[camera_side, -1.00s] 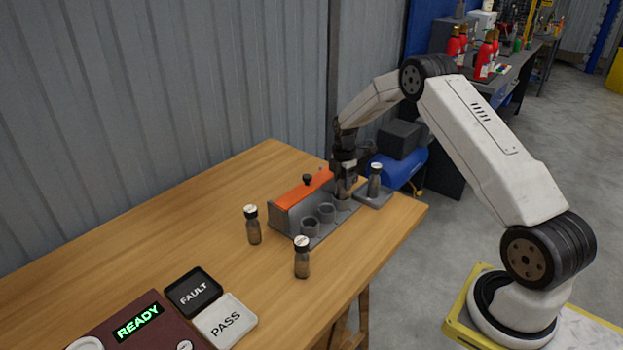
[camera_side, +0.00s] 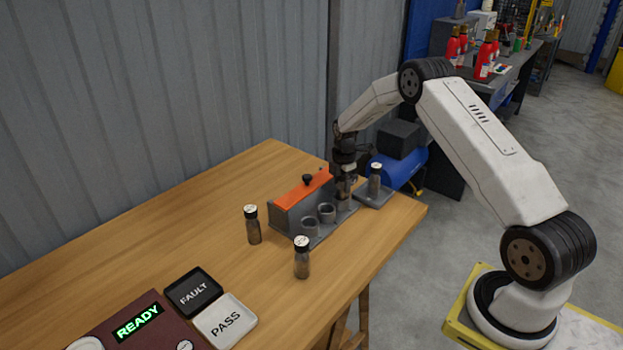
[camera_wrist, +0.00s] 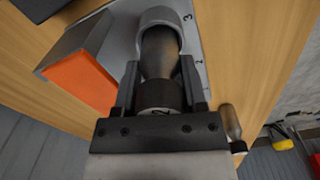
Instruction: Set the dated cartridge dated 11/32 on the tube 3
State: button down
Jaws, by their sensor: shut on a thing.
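My gripper (camera_wrist: 158,88) is shut on a cartridge with a dark cap (camera_wrist: 158,95); it also shows at the far right end of the rack in the side view (camera_side: 346,180). The cartridge's body (camera_wrist: 158,52) reaches to a grey round tube (camera_wrist: 142,17), with a "3" printed beside it. I cannot tell how deep it sits. The date on the held cap is not readable. In the side view, two other tubes (camera_side: 309,226) (camera_side: 327,212) of the rack look empty.
Two cartridges stand on the table, one left of the rack (camera_side: 253,226) and one in front (camera_side: 302,260). Another (camera_side: 375,180) stands on a grey plate at right. An orange-topped block (camera_side: 302,188) backs the tubes. FAULT (camera_side: 194,292) and PASS (camera_side: 225,320) pads lie front left.

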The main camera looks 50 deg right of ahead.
jog(key=shift+f, duration=0.1)
jog(key=shift+c, duration=2.1)
grip_release()
jog(key=shift+r, duration=5.45)
jog(key=shift+a, duration=0.1)
